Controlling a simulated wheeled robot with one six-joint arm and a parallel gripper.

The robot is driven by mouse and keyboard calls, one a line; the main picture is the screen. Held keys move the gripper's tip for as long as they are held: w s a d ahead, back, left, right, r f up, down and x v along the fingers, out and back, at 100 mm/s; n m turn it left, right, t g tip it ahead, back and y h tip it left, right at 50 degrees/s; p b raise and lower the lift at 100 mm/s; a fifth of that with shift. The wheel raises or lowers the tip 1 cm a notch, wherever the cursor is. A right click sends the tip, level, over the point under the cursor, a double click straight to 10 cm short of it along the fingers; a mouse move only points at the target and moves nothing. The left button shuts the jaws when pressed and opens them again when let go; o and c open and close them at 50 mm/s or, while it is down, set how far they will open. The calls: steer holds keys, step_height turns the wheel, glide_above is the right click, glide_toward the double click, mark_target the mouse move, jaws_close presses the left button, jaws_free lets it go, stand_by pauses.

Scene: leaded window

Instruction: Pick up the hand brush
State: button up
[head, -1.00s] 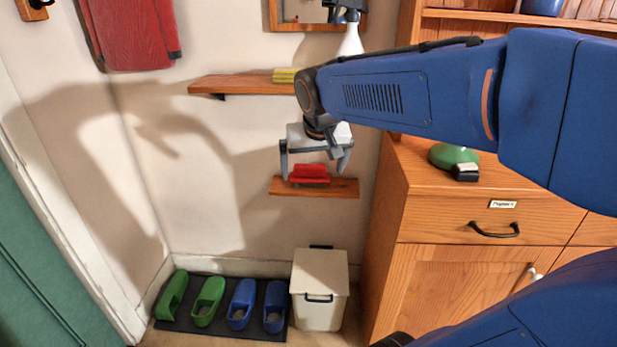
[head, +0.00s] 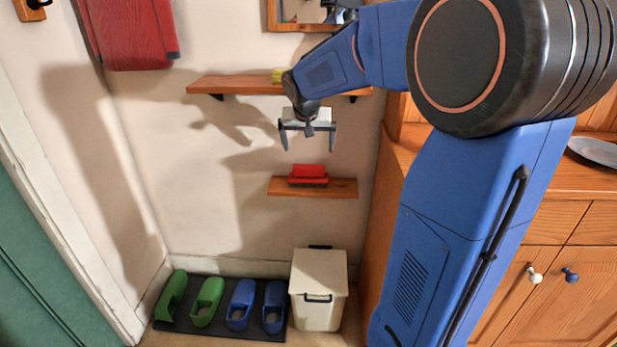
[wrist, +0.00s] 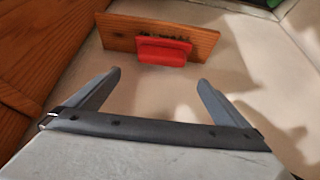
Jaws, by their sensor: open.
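The red hand brush (head: 308,175) lies on the small lower wooden shelf (head: 340,188) on the wall in the head view. In the wrist view the brush (wrist: 163,51) sits on the shelf (wrist: 118,33), ahead of the fingertips, with dark bristles partly showing by it. My gripper (head: 308,147) is open and empty, above the brush and apart from it. Its two fingers point down in the head view, and both fingers (wrist: 160,77) also show in the wrist view with nothing between them.
A longer wooden shelf (head: 235,85) with a yellow item (head: 278,76) is above, behind my wrist. A wooden cabinet (head: 393,200) stands right of the small shelf. Below are a white bin (head: 319,280) and a dark mat (head: 184,327) with green and blue shoes. The wall left of the brush is clear.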

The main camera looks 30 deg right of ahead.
glide_above(308, 166)
steer(key=s+a, duration=0.1)
steer(key=s, duration=0.1)
step_height(308, 166, down, 6)
steer(key=shift+a+x, duration=0.2)
steer(key=shift+x, duration=2.35)
steer(key=shift+s+f, duration=0.1)
steer(key=shift+s, duration=0.05)
steer(key=c, duration=1.2)
